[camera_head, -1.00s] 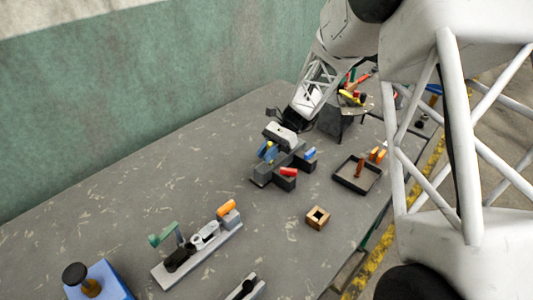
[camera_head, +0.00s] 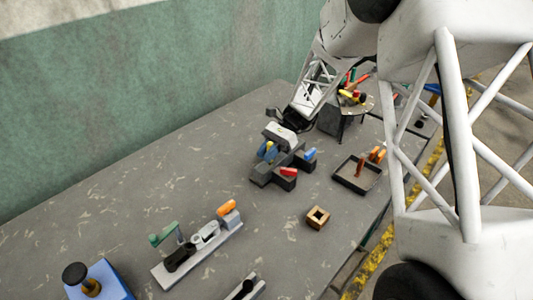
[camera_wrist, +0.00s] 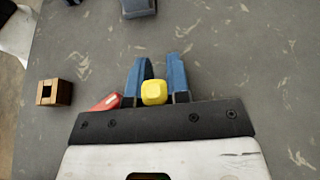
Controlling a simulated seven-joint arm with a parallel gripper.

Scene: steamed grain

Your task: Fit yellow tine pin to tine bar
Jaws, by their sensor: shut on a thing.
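The yellow tine pin (camera_wrist: 154,92) sits between the two blue fingers of my gripper (camera_wrist: 158,75), which is shut on it. In the head view my gripper (camera_head: 267,151) is over the left part of the dark grey tine bar (camera_head: 262,176). The bar carries a red pin (camera_head: 289,172) at its front and a blue pin (camera_head: 310,153) at its right. The red pin also shows in the wrist view beside the left finger. The yellow pin's lower end is hidden, so I cannot tell whether it touches the bar.
A wooden block with a square hole (camera_head: 318,217) and a dark tray (camera_head: 347,182) with orange and brown pieces stand to the right. A grey fixture with a green handle (camera_head: 165,235) and a blue box (camera_head: 103,282) are in front. The table left of the bar is clear.

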